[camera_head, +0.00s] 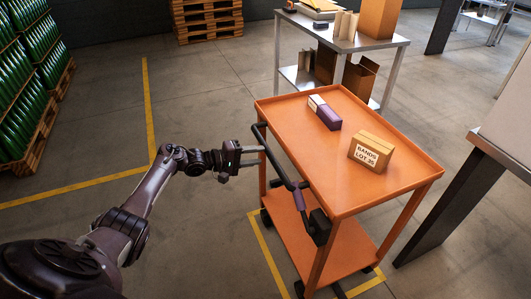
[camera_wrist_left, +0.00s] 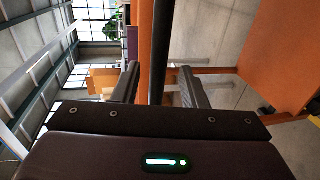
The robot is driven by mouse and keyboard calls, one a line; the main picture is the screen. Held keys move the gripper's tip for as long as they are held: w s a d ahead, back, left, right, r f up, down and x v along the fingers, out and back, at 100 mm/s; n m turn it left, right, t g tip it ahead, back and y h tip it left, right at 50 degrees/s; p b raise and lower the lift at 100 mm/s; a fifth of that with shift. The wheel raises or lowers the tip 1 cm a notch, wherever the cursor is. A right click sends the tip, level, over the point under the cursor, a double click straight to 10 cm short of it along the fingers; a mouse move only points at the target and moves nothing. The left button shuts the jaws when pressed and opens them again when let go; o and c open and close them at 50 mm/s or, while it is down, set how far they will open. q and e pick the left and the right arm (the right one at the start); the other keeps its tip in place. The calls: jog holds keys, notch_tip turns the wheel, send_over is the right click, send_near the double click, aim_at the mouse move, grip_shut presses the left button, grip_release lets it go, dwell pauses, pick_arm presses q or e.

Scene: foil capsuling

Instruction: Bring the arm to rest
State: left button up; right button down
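My left arm (camera_head: 150,190) reaches in from the left in the head view. My left gripper (camera_head: 260,156) is at the black push handle (camera_head: 273,153) of the orange cart (camera_head: 300,130). In the left wrist view the gripper's two fingers (camera_wrist_left: 160,72) stand apart, with the dark handle bar (camera_wrist_left: 160,45) running between them in the picture. Both fingers show a gap to the bar. I cannot tell whether the bar lies between the fingertips or just beyond them. My right gripper is not in view.
The cart's top holds a box marked "BANDS LOT 35" (camera_head: 370,152) and a purple-and-white box (camera_head: 325,113). A grey table (camera_head: 345,46) stands behind, another table (camera_head: 490,146) at right. Green bottles (camera_head: 25,90) are stacked at left. Floor left of the cart is clear.

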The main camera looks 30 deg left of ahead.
pick_arm(q)
jog(key=v, duration=0.2)
jog(key=shift+s+a, duration=0.15)
jog(key=shift+s, duration=0.1)
dwell(0.3)
jog(key=s+d+f+m+g+y+p, duration=0.1)
jog(key=s+d+f+m+g+y, duration=0.15)
jog(key=s+f, duration=0.6)
jog(key=s+d+f+m+g+y, duration=0.1)
jog(key=s+d+f+y, duration=0.2)
jog(key=f, duration=1)
jog(key=s+d+f+m+g+y+p, duration=0.1)
jog(key=s+d+f+m+g, duration=0.15)
jog(key=s+f, duration=0.7)
jog(key=s+d+f+m+g+y, duration=0.1)
jog(key=s+f, duration=0.3)
jog(key=s, duration=0.6)
jog(key=s+d+f+m+g+y, duration=0.1)
jog(key=s+d+f+m+g, duration=0.1)
jog(key=s, duration=0.7)
jog(key=s+d+f+m+g+y+p, duration=0.1)
jog(key=s+d+f+m, duration=0.3)
jog(key=s+f, duration=0.4)
jog(key=s+d+g, duration=0.1)
jog(key=s, duration=0.1)
jog(key=shift+s+d, duration=0.25)
jog(key=shift+s, duration=0.15)
